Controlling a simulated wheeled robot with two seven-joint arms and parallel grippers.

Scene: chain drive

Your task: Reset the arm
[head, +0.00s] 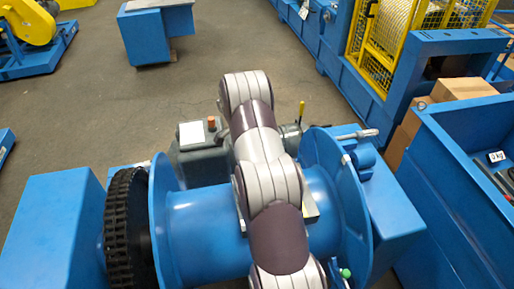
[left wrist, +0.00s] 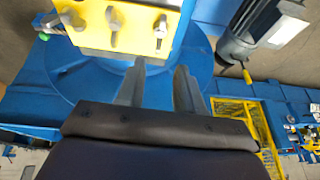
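One of my arms (head: 264,155) enters the head view at the bottom centre and reaches up over the blue drum (head: 205,235). No gripper fingers can be made out in the head view. In the left wrist view my left gripper (left wrist: 160,67) has its two fingers apart with nothing between them. A yellow plate with knobs (left wrist: 110,28) and a blue round surface (left wrist: 75,75) lie beyond its fingertips. I cannot tell whether the fingers touch them. My right gripper is not in view.
A black chain (head: 128,230) wraps the wheel left of the drum. A grey box with an orange button (head: 200,135) sits behind it. Blue housings flank the drum. A yellow cage (head: 400,40) and a blue bin (head: 470,190) stand right. Open floor (head: 90,110) lies at back left.

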